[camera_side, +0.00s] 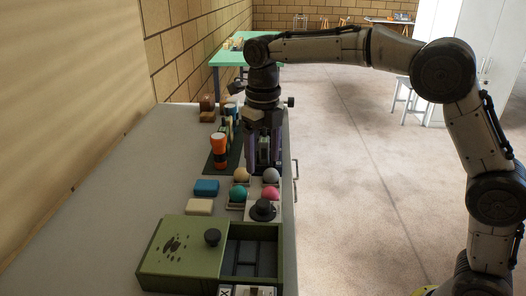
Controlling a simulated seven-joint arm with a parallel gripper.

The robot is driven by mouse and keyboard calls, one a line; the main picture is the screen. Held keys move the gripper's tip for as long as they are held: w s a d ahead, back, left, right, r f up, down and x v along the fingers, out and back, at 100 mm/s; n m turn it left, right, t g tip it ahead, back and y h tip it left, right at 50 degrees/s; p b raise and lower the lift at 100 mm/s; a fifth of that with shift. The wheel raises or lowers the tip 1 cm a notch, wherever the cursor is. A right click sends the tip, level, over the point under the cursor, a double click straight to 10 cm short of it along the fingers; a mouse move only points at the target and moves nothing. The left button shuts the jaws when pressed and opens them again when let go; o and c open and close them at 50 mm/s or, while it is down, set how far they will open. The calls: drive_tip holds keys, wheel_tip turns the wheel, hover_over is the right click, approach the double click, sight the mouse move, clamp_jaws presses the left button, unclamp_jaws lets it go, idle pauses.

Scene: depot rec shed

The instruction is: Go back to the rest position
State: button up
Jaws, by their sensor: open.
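My gripper (264,166) points straight down over the right side of the long grey worktop (130,182). It is open, and I see nothing between its fingers. It hangs just behind two trays of small balls. Whether its fingertips touch anything below is not clear. My arm reaches in from the right, high above the floor.
Near the gripper are an orange and black object (219,150), a grey ball (271,175), a pink ball (270,193), a teal ball (238,193), a blue block (206,187) and a cream block (200,206). A green box (180,268) with a knobbed lid stands in front.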

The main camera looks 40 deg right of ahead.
drive_tip(key=shift+r, duration=0.5)
drive_tip(key=s+d+r+m+t, duration=0.2)
drive_tip(key=s+d+r+m, duration=0.25)
drive_tip(key=s, duration=0.35)
drive_tip(key=s+d+r+m+t, duration=0.25)
drive_tip(key=s+r+m, duration=0.2)
drive_tip(key=s, duration=0.35)
drive_tip(key=s+d+f+m, duration=0.1)
drive_tip(key=s+f+m, duration=0.4)
drive_tip(key=m, duration=0.8)
drive_tip(key=s+d+f+m+t, duration=0.1)
drive_tip(key=s+f+m, duration=0.5)
drive_tip(key=m, duration=0.8)
drive_tip(key=shift+s+d, duration=0.2)
drive_tip(key=shift+s, duration=0.6)
